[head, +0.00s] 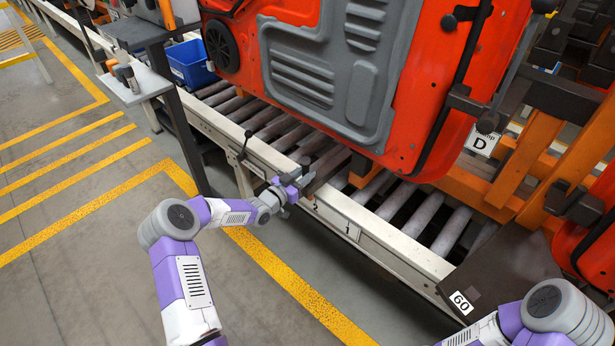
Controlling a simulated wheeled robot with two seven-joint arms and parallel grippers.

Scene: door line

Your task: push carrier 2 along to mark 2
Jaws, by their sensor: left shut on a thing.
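A red door with a grey inner panel (330,75) stands upright over the roller line. I take its carrier to be carrier 2, though no number on it can be read; an orange part of it (362,172) shows under the door. My left gripper (300,180) is shut on a small grey part at the near edge of the line, below the door's lower left corner; the jaws largely hide it. A plate with a 1 (350,230) is on the pale rail, and a small mark (315,204), seemingly a 2, is left of it. My right gripper is out of view.
The roller line (445,232) runs from upper left to lower right. An orange frame with a D sign (482,144) and a dark plate marked 60 (505,285) stand at right. A blue bin (190,63) is at upper left. The floor at left is clear.

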